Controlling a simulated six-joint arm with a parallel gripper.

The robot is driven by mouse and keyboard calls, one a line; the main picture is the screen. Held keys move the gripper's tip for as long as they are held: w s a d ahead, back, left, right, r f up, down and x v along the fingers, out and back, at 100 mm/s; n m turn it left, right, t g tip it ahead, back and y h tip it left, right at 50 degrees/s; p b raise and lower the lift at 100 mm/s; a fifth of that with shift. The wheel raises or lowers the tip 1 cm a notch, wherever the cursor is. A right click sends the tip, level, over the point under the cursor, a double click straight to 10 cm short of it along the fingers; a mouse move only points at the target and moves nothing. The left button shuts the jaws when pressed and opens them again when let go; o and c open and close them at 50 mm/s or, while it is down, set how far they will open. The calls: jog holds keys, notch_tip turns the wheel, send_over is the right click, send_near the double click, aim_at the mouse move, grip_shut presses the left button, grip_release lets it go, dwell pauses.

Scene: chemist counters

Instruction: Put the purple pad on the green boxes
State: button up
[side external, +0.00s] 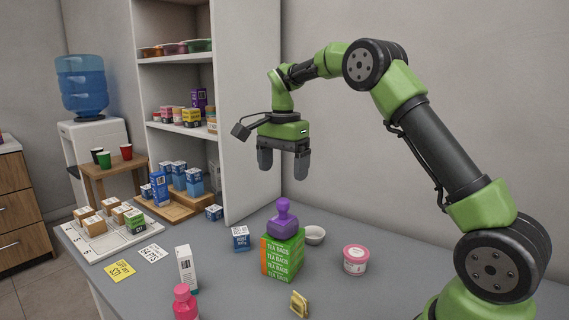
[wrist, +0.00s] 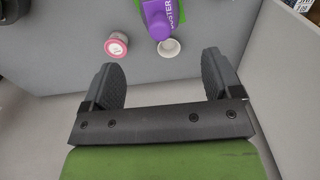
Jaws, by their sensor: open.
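A white bowl (side external: 314,235) and a pink tub (side external: 355,260) stand right of the boxes. A blue-white box (side external: 240,238), a white carton (side external: 187,269), a pink bottle (side external: 185,303) and a yellow item (side external: 299,304) stand around. Shelving (side external: 180,95) rises behind.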

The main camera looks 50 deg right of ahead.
jog(key=s+a+r+n+t, duration=0.2)
jog(key=s+a+r+n, duration=0.25)
jog(key=r, duration=0.25)
jog(key=s+a+n+t+y, duration=0.1)
jog(key=s+a+n, duration=0.3)
jog(key=s, duration=0.5)
jog(key=s+a+n+t+y, duration=0.1)
jog(key=s+a+n+t, duration=0.3)
jog(key=s, duration=0.5)
jog(key=shift+a+n, duration=0.75)
jog(key=shift+a, duration=0.15)
